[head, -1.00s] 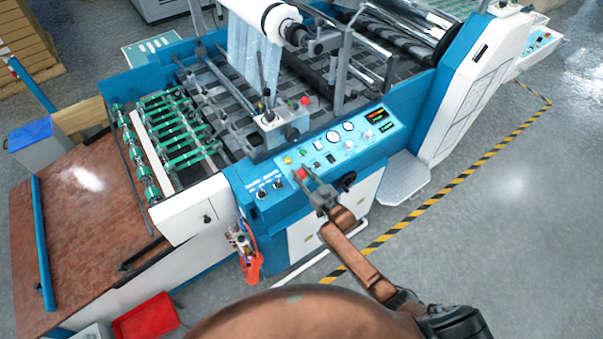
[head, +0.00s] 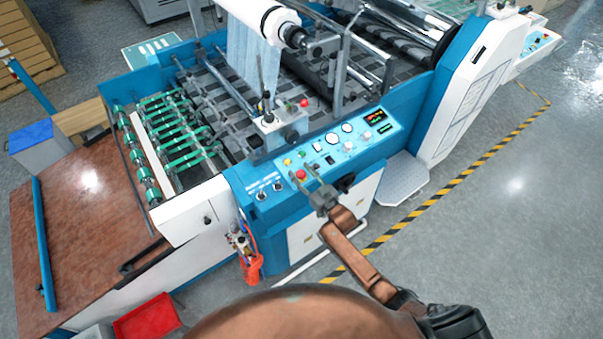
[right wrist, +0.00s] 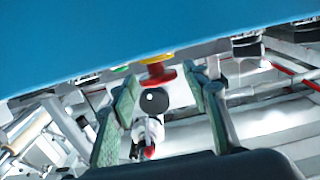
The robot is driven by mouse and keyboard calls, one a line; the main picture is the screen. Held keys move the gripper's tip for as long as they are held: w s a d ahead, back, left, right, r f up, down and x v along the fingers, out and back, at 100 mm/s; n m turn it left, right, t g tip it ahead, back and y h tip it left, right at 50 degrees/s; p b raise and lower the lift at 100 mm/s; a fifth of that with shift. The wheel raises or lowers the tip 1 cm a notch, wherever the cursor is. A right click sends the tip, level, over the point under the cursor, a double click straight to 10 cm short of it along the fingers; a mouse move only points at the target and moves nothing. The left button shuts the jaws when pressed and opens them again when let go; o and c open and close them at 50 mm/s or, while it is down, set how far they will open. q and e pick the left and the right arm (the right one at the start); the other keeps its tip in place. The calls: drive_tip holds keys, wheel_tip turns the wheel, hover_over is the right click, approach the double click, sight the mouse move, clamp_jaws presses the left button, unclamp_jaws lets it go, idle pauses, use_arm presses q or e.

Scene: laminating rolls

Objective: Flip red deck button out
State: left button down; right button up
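A red mushroom button (head: 300,175) sits at the lower left of the blue control panel on the machine's front. In the right wrist view the red button (right wrist: 157,73) shows with a yellow collar, against the blue face. My right gripper (head: 306,166) is at the panel, its fingers pointing at the button area. In the right wrist view the right gripper (right wrist: 163,82) is open, with one finger on each side of the button and visible gaps. A second red button (head: 304,103) stands on a small grey box on the machine's deck. My left gripper is not in view.
The control panel (head: 352,140) carries gauges, displays and several other small buttons close to the gripper. A dark knob (head: 346,182) is just right of my fingers. A grey step plate (head: 403,181) and open floor lie to the right.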

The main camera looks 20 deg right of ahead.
drive_tip(key=shift+s+d+f, duration=0.1)
drive_tip(key=shift+s, duration=0.15)
drive_tip(key=v, duration=1.1)
drive_tip(key=shift+s, duration=0.2)
